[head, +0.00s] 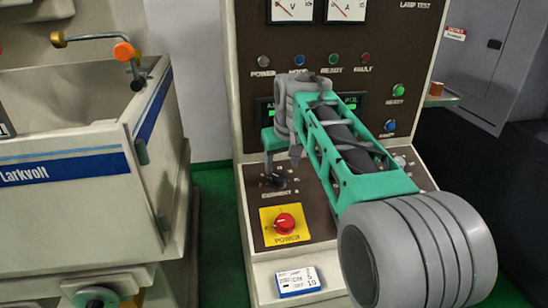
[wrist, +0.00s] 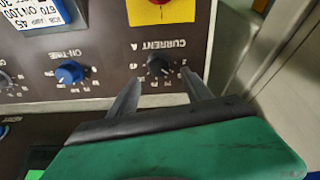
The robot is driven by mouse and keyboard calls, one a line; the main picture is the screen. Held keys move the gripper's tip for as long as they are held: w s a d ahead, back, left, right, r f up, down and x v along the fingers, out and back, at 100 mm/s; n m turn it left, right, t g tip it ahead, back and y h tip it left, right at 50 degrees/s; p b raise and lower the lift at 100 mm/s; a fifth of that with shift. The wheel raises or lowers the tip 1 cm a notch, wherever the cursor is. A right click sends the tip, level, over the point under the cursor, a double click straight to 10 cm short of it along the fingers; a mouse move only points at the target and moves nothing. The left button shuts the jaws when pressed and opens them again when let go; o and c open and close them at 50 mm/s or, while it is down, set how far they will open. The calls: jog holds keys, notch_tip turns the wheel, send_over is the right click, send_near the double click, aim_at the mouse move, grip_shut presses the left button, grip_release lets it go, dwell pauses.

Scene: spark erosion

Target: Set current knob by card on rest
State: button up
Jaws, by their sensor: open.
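The black current knob (wrist: 158,66), marked CURRENT A, sits on the dark panel with a numbered scale around it; the wrist view shows it upside down. In the head view the current knob (head: 273,180) is partly hidden by my gripper (head: 282,162). My gripper (wrist: 163,86) is open, its two fingertips pointing at the panel on either side of the knob's lower edge in the wrist view. I cannot tell whether they touch it.
A red power knob (head: 285,223) on a yellow plate is just below the current knob. A blue on-time knob (wrist: 70,72) is beside it. Meters, lamps and buttons fill the upper panel. A beige Larkvolt tank (head: 75,165) stands at left.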

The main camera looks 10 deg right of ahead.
aim_at(279, 176)
jog(key=p+x, duration=0.1)
jog(key=x, duration=0.6)
jog(key=shift+w+f, duration=0.15)
jog(key=shift+w, duration=0.15)
jog(key=shift+c, duration=0.5)
grip_shut()
